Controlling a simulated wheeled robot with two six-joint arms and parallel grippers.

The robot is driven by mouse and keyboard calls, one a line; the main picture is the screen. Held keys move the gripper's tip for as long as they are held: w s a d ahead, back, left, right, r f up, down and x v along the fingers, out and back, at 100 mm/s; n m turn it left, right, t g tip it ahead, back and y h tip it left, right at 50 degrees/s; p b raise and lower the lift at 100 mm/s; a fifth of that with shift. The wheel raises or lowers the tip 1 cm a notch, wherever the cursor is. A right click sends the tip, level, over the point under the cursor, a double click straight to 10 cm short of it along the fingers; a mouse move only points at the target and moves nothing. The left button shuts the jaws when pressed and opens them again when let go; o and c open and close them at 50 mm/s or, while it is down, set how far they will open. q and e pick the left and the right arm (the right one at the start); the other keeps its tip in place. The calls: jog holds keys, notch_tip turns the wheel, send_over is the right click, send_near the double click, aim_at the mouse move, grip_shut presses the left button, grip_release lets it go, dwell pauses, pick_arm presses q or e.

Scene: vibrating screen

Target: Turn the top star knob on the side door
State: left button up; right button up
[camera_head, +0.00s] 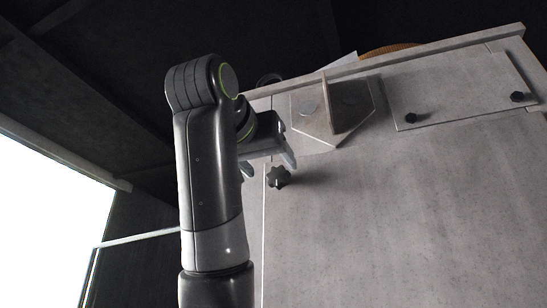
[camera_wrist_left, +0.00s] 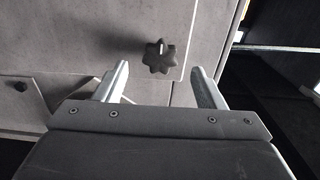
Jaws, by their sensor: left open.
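A dark star knob (camera_head: 278,176) sits on the pale grey side panel (camera_head: 400,210), near its upper left edge. In the left wrist view the star knob (camera_wrist_left: 159,56) lies just beyond the fingertips, roughly centred between them. My left gripper (camera_head: 268,167) is open and empty, with its fingers pointing at the panel on either side of the knob's line; it also shows in the left wrist view (camera_wrist_left: 158,70). I see no contact between fingers and knob. My right gripper is out of view.
A grey bracket with an upright rib (camera_head: 325,138) sticks out just above the knob. A rectangular cover (camera_head: 460,90) with two small black knobs (camera_head: 410,117) (camera_head: 517,97) is at upper right. The panel below and right of the star knob is bare.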

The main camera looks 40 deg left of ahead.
aim_at(276, 176)
pick_arm(q)
jog(key=shift+p+x, duration=1.1)
jog(key=shift+x, duration=0.7)
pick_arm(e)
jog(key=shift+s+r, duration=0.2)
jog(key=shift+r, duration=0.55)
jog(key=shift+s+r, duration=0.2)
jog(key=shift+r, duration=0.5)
pick_arm(q)
jog(key=shift+c, duration=0.4)
jog(key=c, duration=0.8)
jog(key=shift+c, duration=0.2)
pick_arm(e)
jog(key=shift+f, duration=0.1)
